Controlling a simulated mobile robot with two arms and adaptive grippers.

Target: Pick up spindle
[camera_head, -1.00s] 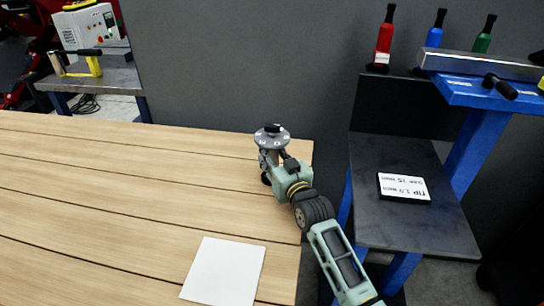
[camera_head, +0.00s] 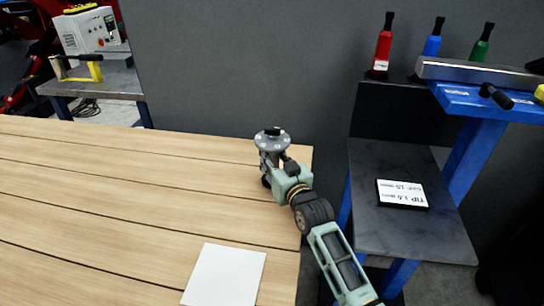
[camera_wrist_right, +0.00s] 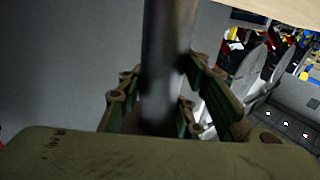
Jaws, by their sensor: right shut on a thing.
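The spindle shows in the head view as a round grey flanged disc (camera_head: 272,141) with a dark stub on top, near the far right corner of the wooden table. My right gripper (camera_head: 268,172) is just below the disc, largely hidden by my own wrist. In the right wrist view a smooth dark grey shaft (camera_wrist_right: 168,60), which appears to be part of the spindle, stands between the fingers of my right gripper (camera_wrist_right: 165,105). The fingers are shut on it. The shaft's lower end is hidden behind the gripper body. My left gripper is not in view.
The wooden table (camera_head: 100,200) is mostly clear, with a white sheet (camera_head: 226,275) near its front. To the right stand a dark shelf (camera_head: 410,235) with a label plate (camera_head: 402,194) and a blue stand (camera_head: 470,150). A grey wall (camera_head: 240,60) rises behind the table.

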